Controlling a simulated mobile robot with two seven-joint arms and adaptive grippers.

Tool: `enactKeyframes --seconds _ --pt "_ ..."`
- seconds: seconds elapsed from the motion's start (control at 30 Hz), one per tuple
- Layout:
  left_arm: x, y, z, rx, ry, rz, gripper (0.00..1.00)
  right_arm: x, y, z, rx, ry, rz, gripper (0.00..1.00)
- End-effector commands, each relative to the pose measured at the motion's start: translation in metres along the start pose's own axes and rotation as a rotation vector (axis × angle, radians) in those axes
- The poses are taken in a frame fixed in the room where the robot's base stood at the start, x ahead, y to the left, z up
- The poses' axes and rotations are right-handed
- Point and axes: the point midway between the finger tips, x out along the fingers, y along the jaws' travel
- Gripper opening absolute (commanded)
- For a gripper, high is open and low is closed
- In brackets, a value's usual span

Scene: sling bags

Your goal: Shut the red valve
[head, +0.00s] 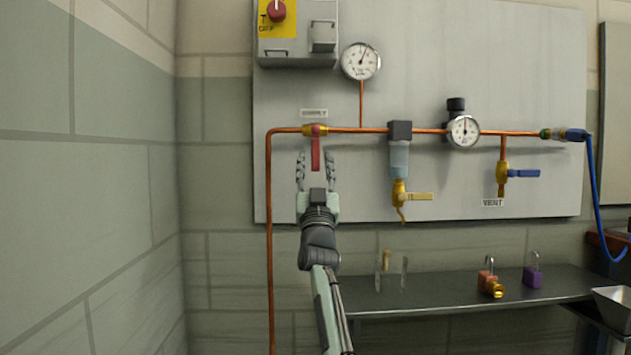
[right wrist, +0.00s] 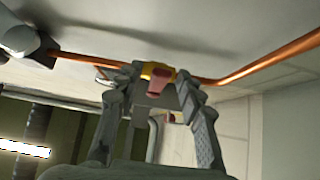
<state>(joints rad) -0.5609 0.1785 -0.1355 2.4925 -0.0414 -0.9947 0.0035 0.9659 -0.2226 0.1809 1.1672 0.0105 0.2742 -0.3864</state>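The red valve has a brass body (head: 309,130) on the copper pipe under the "SUPPLY" label, with a red lever (head: 316,155) hanging straight down, across the horizontal pipe. My right gripper (head: 315,160) is below the valve, pointing up, its two fingers apart on either side of the lever. In the right wrist view, the red lever end (right wrist: 158,83) shows between the spread fingers of the right gripper (right wrist: 163,86), with the brass body (right wrist: 155,70) just beyond. Whether a finger touches the lever cannot be told. My left gripper is in neither view.
A filter bowl (head: 399,158) with a yellow-handled drain, a regulator gauge (head: 464,131) and a blue-handled vent valve (head: 521,173) lie to the right. A pressure gauge (head: 361,62) is above. A dark shelf (head: 450,293) below holds padlocks. Wall space left of the pipe is clear.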

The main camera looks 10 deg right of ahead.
Motion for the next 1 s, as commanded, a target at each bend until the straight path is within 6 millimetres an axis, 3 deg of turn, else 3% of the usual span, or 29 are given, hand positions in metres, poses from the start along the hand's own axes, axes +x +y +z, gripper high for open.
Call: enactKeyframes --seconds 0.3,0.5,0.67,1.0 --pt "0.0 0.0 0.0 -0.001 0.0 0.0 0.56 -0.068 -0.001 0.001 0.002 -0.003 -0.001 0.38" --pt "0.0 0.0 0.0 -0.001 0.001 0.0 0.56 -0.099 -0.001 0.001 0.002 -0.002 0.0 0.38" --pt "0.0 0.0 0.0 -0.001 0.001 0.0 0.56 -0.109 -0.001 0.0 0.002 -0.001 -0.001 0.38" --pt "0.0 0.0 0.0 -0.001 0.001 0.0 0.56 -0.109 -0.001 0.0 0.002 -0.001 -0.001 0.38"
